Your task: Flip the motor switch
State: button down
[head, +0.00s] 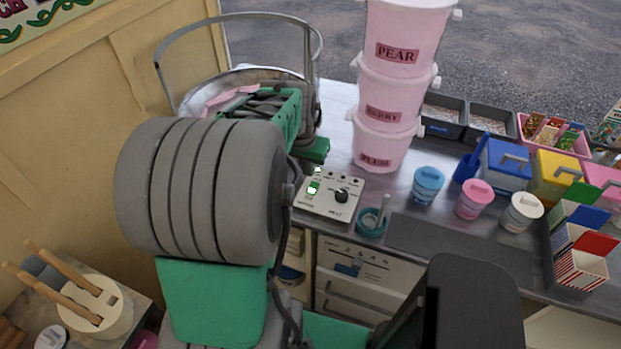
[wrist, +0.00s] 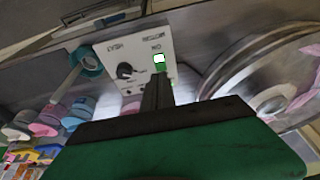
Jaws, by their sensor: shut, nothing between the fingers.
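The control panel (head: 325,207) is a pale box on the metal counter, with a black knob (head: 342,196) and a green rocker switch with a bright white part (head: 313,187) at its left. In the wrist view the switch (wrist: 160,62) sits right of the knob (wrist: 125,71). My gripper (wrist: 157,82) is shut and empty, its dark fingertips just below the switch in that picture. I cannot tell whether they touch it. In the head view my green gripper body is behind the panel, partly hidden by my arm.
A metal bowl (head: 235,77) with a hoop handle stands behind my arm. Stacked pink tubs (head: 385,95) rise behind the panel's right. A teal cup (head: 371,222) is close to its right. Small lidded tubs (head: 428,185) stand further right. A dark mat (head: 455,246) lies bare at the front.

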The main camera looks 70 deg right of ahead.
aim_at(312, 183)
jog(key=v, duration=0.4)
jog(key=shift+a+r, duration=0.15)
jog(key=shift+r, duration=0.05)
jog(key=shift+f+b, duration=0.1)
jog(key=shift+b, duration=0.4)
jog(key=shift+h, duration=0.4)
jog(key=x, duration=0.4)
jog(key=b+x, duration=0.1)
jog(key=x, duration=0.4)
jog(key=b+x, duration=0.1)
jog(key=x, duration=0.3)
jog(key=shift+w+d+f, duration=0.15)
jog(key=shift+d+f, duration=0.1)
jog(key=shift+d, duration=0.3)
jog(key=shift+w, duration=0.1)
